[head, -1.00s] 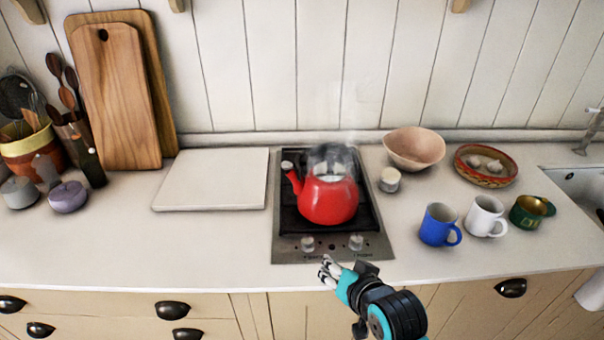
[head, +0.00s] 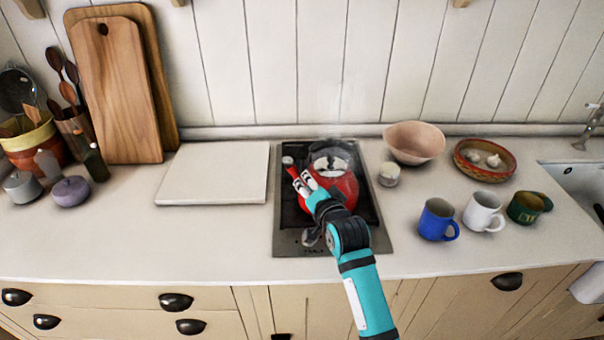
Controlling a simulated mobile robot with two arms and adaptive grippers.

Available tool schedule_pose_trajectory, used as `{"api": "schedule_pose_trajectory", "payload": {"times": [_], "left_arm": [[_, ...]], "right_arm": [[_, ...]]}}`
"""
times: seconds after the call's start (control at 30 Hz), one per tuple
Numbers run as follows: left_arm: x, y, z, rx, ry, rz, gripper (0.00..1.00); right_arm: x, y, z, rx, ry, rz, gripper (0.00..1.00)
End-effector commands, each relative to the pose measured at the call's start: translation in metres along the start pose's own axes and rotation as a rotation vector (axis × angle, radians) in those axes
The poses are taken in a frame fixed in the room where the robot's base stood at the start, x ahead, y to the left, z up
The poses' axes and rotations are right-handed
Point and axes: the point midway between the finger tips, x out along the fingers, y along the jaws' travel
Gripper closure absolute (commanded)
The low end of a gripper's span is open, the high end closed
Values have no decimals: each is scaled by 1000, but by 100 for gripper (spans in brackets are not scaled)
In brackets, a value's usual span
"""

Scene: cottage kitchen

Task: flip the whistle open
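The red kettle (head: 347,187) stands on the dark hob, with steam rising above it. Its spout (head: 292,172) points to the left. A small pale, dark-edged piece (head: 288,160) shows at the spout's tip; it looks like the whistle, but it is too small to tell whether it is open or shut. My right gripper (head: 304,184) is in front of the kettle, its fingertips just below and right of the spout tip. It hides part of the kettle's body. Its fingers look close together, and I cannot tell how far apart they are. My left gripper is not in view.
A white board (head: 214,172) lies to the left. A small pale jar (head: 389,174), a pink bowl (head: 414,143), a blue mug (head: 437,220) and a white mug (head: 484,212) stand to the right. The front counter is clear.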

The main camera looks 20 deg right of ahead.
Motion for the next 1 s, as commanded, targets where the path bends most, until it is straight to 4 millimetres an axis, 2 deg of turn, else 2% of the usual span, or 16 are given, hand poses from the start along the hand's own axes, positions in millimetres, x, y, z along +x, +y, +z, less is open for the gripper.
{"api": "schedule_pose_trajectory", "payload": {"times": [0.1,0.33,0.67,0.7,0.87,1.0], "left_arm": [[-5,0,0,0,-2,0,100],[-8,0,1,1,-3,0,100],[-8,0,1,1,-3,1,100],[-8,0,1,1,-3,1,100],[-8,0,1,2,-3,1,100],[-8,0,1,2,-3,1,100]], "right_arm": [[23,-2,-1,-1,-1,1,78],[47,-1,0,-1,-1,0,78],[51,0,0,-1,-1,0,78],[51,0,0,-1,-1,0,79],[51,0,0,-1,-1,0,100],[51,0,0,-1,-1,0,100]]}}
